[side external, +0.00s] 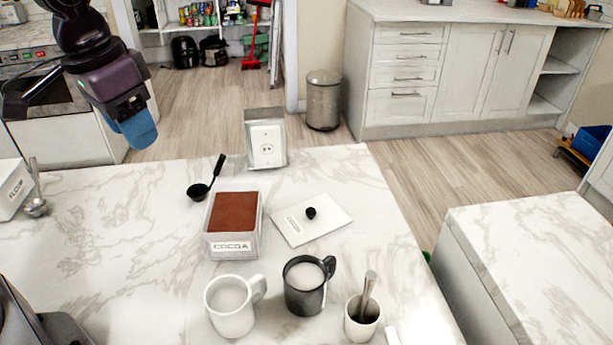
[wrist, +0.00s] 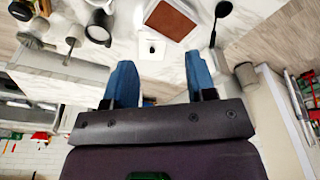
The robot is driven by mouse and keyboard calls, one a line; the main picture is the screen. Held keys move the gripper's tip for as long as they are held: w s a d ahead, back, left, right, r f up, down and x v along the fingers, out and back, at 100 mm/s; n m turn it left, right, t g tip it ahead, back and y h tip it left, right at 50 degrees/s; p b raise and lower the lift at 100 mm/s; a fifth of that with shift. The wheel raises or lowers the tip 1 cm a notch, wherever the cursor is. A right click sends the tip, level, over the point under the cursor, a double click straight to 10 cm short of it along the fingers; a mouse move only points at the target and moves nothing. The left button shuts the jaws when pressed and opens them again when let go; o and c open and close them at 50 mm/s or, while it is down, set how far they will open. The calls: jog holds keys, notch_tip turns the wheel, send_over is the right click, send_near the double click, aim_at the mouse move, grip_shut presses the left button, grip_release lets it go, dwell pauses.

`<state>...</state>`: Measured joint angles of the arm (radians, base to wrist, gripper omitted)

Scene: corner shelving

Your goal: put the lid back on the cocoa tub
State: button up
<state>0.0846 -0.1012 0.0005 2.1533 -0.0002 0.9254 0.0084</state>
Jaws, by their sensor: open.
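The cocoa tub (side external: 232,246) is an open, pale square container labelled COCOA, filled with brown powder, on the marble counter. Its powder-filled top also shows in the wrist view (wrist: 172,20). The lid (side external: 325,227) is a flat white square with a black knob (side external: 311,213), lying flat on the counter just right of the tub, knob up. The lid (wrist: 152,40) is in the wrist view too, framed between the fingertips but beyond them. My gripper (wrist: 158,62) has blue fingers, spread wide and empty. In the side view it (side external: 138,130) is high at the upper left, well away from tub and lid.
A black scoop (side external: 198,192) lies left of the tub. A white mug (side external: 231,310), a dark mug (side external: 304,295) and a cup (side external: 361,328) holding a utensil stand in front. A metal-framed box (side external: 266,145) stands behind. The counter right of the lid is clear.

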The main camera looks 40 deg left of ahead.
jog(key=w+d+f+m+g, duration=0.1)
jog(key=w+d+f, duration=0.1)
jog(key=w+f, duration=0.3)
jog(key=w+d+f+g, duration=0.1)
jog(key=w+d+f, duration=0.15)
jog(key=w, duration=0.55)
jog(key=m, duration=0.2)
send_over(311, 209)
jog(key=s, duration=0.3)
jog(key=shift+g, duration=0.3)
jog(key=f, duration=1.6)
jog(key=shift+a, duration=0.25)
jog(key=shift+t, duration=0.5)
jog(key=w+r, duration=0.2)
jog(key=w, duration=0.1)
jog(key=shift+d+r, duration=0.3)
jog(key=shift+r, duration=0.05)
jog(key=shift+s+f+m, duration=0.15)
jog(key=shift+f+m, duration=0.1)
jog(key=shift+m, duration=0.05)
jog(key=shift+f, duration=3.7)
jog(key=c, duration=0.9)
jog(key=shift+r, duration=0.15)
